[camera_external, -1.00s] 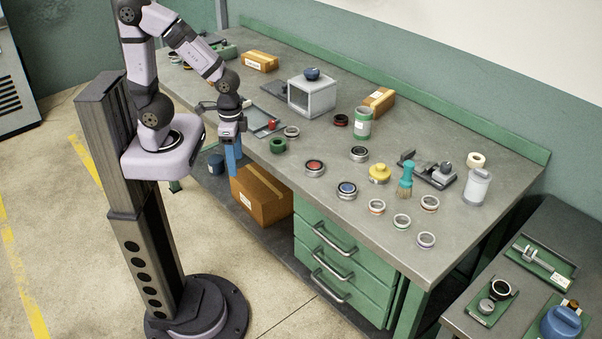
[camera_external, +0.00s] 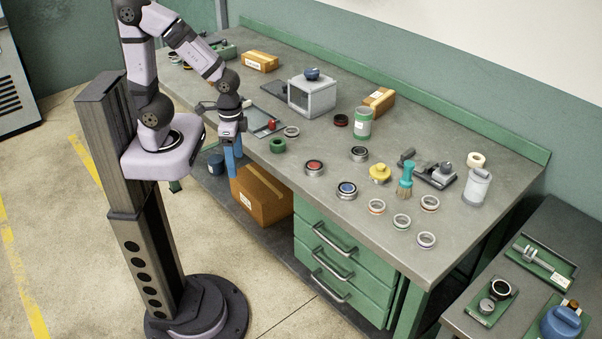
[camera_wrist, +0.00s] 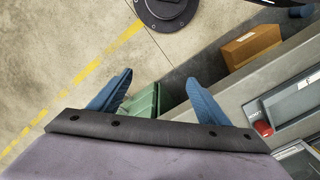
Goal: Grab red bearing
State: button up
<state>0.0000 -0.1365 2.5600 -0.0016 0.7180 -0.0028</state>
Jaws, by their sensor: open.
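A bearing with a red centre (camera_external: 314,168) lies flat on the workbench, near its front edge and above the green drawers. A similar bearing with a blue centre (camera_external: 346,190) lies just right of it. My gripper (camera_external: 232,165) hangs down in front of the bench edge, left of the red bearing and well apart from it. In the wrist view its two blue fingers (camera_wrist: 157,92) are spread wide with nothing between them. The red bearing is not seen in the wrist view.
A green ring (camera_external: 277,145) lies between my gripper and the red bearing. A tray with a red item (camera_wrist: 262,128) sits by the bench edge. A cardboard box (camera_external: 262,194) stands below the bench top. Several rings, a yellow-topped part (camera_external: 380,173) and a brush (camera_external: 405,180) lie further right.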

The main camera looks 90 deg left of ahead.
notch_tip(320, 180, up, 5)
jog(key=w+n+g+h, duration=0.2)
jog(key=w+n+h, duration=0.4)
jog(key=w+n, duration=0.3)
jog(key=w+a+n+t+h, duration=0.5)
jog(key=w+a+n+h, duration=0.2)
jog(key=w+a+n, duration=0.4)
jog(key=n, duration=0.1)
send_near(314, 164)
jog(key=shift+s+d+t+p, duration=0.3)
jog(key=shift+d+t+p, duration=0.05)
jog(key=shift+d+t, duration=0.1)
jog(key=shift+f, duration=0.35)
jog(key=shift+p+x, duration=1.75)
jog(key=shift+x, duration=1.35)
jog(key=shift+w+d+f, duration=0.15)
jog(key=shift+w+d, duration=0.15)
jog(key=shift+d, duration=0.2)
